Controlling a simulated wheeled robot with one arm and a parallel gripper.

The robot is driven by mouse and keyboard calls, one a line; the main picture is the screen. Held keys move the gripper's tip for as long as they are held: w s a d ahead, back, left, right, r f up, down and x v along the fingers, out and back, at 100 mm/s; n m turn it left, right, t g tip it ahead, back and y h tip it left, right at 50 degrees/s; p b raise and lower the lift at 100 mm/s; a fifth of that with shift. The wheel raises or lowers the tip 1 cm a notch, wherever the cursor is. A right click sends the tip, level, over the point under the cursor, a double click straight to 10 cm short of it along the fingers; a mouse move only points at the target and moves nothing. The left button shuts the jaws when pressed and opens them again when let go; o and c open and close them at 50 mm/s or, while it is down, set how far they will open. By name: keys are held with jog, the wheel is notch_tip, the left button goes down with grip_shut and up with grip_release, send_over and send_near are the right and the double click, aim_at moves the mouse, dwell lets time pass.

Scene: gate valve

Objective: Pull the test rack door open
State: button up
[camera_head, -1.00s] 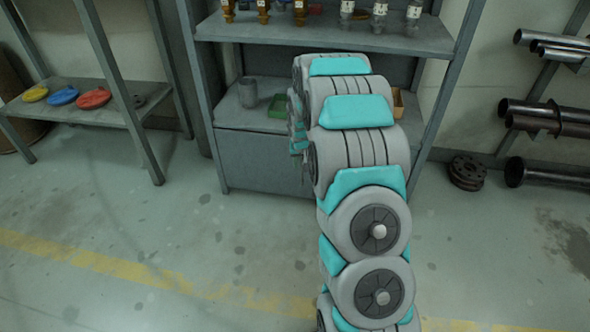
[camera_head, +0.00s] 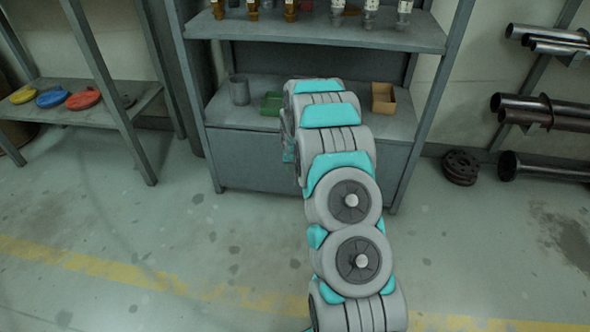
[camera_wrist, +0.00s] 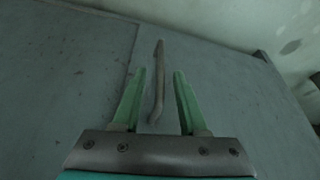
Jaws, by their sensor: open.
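The test rack (camera_head: 318,60) stands against the back wall, with its grey lower cabinet (camera_head: 250,165) partly hidden behind my arm. In the wrist view the flat grey door (camera_wrist: 215,75) fills most of the picture, with a visible seam to the left. A slim bar handle (camera_wrist: 159,85) stands on it. My gripper (camera_wrist: 158,80) is open, with one green finger to the left of the handle and one to the right. The handle lies between the fingers, and I see no contact. In the head view my gripper is hidden behind my arm.
On the rack's middle shelf are a grey cup (camera_head: 239,90), a green tray (camera_head: 271,103) and a tan box (camera_head: 383,99). Several valves line the upper shelf. A side table (camera_head: 140,97) holds coloured discs at left; pipes (camera_head: 550,110) hang at right. The floor in front is clear.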

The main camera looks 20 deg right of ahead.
jog(key=shift+w+f, duration=0.1)
jog(key=shift+f, duration=0.3)
grip_shut()
dwell(1.2)
